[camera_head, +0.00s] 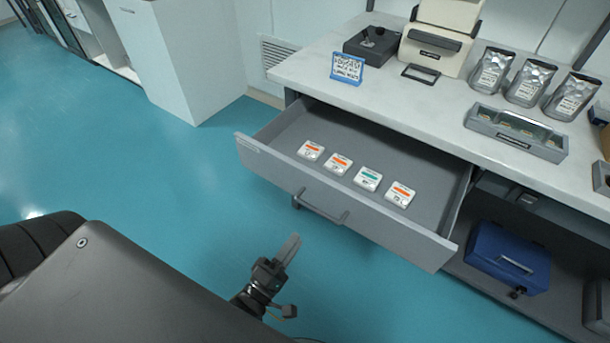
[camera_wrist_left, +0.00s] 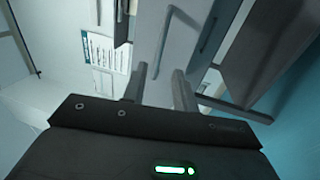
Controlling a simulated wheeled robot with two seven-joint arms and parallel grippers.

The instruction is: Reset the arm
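My left gripper (camera_head: 289,276) is in front of the open drawer, below its handle in the head view. Its two fingers stand apart with nothing between them, and they also show apart in the left wrist view (camera_wrist_left: 158,84). It does not appear to touch the drawer. The grey drawer (camera_head: 262,160) is pulled out under the counter. Several small white cases lie in a row inside it, one with a green label (camera_head: 368,178) and the others with orange labels. My right gripper is not in view.
The white counter (camera_head: 400,110) carries a blue-framed sign (camera_head: 347,69), a beige machine (camera_head: 437,40), silver pouches (camera_head: 492,72) and a grey case (camera_head: 515,133). A blue box (camera_head: 507,258) sits on the shelf below. The teal floor (camera_head: 150,200) left of the drawer is clear.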

